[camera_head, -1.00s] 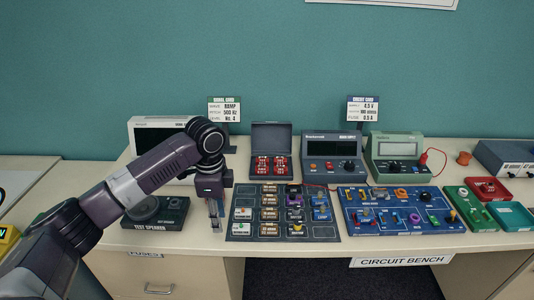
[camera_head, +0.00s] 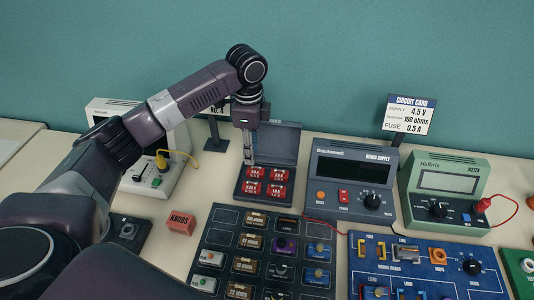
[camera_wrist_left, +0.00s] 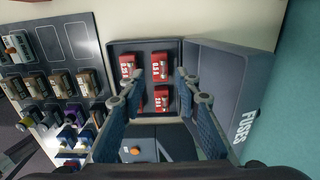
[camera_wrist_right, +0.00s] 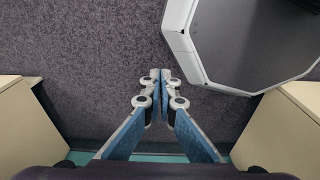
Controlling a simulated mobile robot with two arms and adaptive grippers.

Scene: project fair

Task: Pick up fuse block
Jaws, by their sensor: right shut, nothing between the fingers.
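Several red fuse blocks sit in the open grey fuse box (camera_head: 237,200), in two rows. In the head view they include a back-left block (camera_head: 255,172), a back-right block (camera_head: 279,175) and a front-right block (camera_head: 276,190). My left gripper (camera_head: 249,161) points down over the back-left part of the box. In the left wrist view its fingers (camera_wrist_left: 158,90) are open and empty, with red blocks (camera_wrist_left: 161,66) between and beyond the tips. A finger partly hides one block. My right gripper (camera_wrist_right: 161,78) is shut and empty, above the carpet in the right wrist view.
The box's raised lid (camera_wrist_left: 240,90) stands close beside the left fingers. A component board (camera_head: 232,215) lies in front of the box. A grey bench supply (camera_head: 350,190) stands to its right. A red KNOBS block (camera_head: 181,220) lies to its left.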

